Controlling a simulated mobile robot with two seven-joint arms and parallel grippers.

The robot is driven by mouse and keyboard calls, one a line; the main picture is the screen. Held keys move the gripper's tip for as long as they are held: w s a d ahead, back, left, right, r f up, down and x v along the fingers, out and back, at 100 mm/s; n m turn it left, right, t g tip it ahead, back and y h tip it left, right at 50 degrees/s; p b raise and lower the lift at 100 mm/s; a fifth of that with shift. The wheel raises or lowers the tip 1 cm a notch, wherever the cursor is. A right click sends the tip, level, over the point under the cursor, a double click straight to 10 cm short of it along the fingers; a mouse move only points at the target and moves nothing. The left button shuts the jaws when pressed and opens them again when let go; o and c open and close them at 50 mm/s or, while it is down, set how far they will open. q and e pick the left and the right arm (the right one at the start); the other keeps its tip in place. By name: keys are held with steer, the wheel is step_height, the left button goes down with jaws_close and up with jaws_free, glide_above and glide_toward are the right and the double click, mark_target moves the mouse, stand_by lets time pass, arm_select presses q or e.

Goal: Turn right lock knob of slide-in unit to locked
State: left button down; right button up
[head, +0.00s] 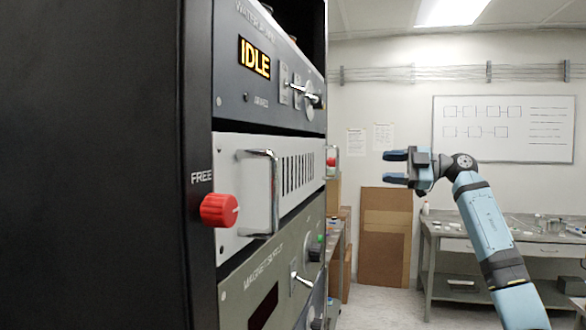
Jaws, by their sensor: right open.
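The slide-in unit (240,209) is a pale panel with a chrome handle and vent slots, in the dark rack on the left. Its right lock knob (331,162) shows as a small red spot at the panel's far right end; its setting is too small to read. The red left lock knob (220,210) is close by, under the label FREE. My right gripper (394,167) is open and empty, to the right of the right knob and apart from it, fingers pointing left. My left gripper is not in view.
Above the unit is a panel showing IDLE (254,59); below it is a grey panel (240,272) with knobs and a switch. A workbench (440,233) and leaning brown boards (386,240) stand behind. The air between gripper and rack looks clear.

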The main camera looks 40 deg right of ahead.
mark_target(331, 162)
steer(key=p+x, duration=0.3)
steer(key=x, duration=1)
steer(key=shift+r+p, duration=0.35)
steer(key=shift+p, duration=0.05)
steer(key=c, duration=0.9)
